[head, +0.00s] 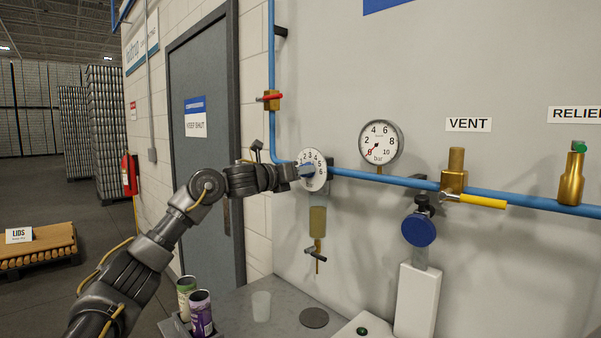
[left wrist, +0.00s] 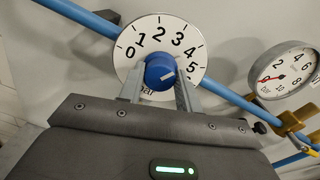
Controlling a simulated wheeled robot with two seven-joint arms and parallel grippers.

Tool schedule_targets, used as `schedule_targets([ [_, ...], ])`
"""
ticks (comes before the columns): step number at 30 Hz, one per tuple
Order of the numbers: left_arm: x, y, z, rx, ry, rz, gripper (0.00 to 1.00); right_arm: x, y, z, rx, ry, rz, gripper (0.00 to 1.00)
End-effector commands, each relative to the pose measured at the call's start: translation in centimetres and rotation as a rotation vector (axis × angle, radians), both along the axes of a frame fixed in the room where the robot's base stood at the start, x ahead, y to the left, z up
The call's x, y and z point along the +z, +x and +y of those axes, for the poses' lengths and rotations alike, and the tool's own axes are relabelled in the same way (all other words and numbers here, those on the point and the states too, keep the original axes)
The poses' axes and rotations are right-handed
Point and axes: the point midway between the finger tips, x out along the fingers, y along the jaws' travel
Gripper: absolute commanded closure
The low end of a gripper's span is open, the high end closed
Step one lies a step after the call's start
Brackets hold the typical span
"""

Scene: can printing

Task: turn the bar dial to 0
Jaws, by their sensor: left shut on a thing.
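The bar dial (head: 314,170) is a white disc with black numbers on the wall regulator, and it faces my left wrist camera (left wrist: 186,88). Its blue knob (left wrist: 160,72) carries a white mark that points right, roughly toward the 5. My left gripper (head: 293,172) is at the dial from the left, its two grey fingers (left wrist: 158,88) shut on the blue knob. The fingers hide the lower part of the dial face. My right gripper is not in view.
A round pressure gauge (head: 380,144) is right of the dial, its red needle near 0. A blue pipe (head: 400,182) runs along the wall to a yellow-handled vent valve (head: 482,201). Below are a drain tap (head: 318,254), a grey bench (head: 285,320) and two cans (head: 201,312).

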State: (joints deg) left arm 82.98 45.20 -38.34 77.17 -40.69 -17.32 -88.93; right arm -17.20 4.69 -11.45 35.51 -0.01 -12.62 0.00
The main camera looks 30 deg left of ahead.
Motion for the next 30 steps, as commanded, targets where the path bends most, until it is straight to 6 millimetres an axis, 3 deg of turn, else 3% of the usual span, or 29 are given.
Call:
schedule_targets([
  [8,0.1,0.0,0.0,0.002,-0.124,0.045,0.89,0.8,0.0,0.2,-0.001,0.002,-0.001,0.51],
  [30,0.3,0.0,0.0,0.000,-0.775,0.270,0.89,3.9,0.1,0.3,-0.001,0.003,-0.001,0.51],
])
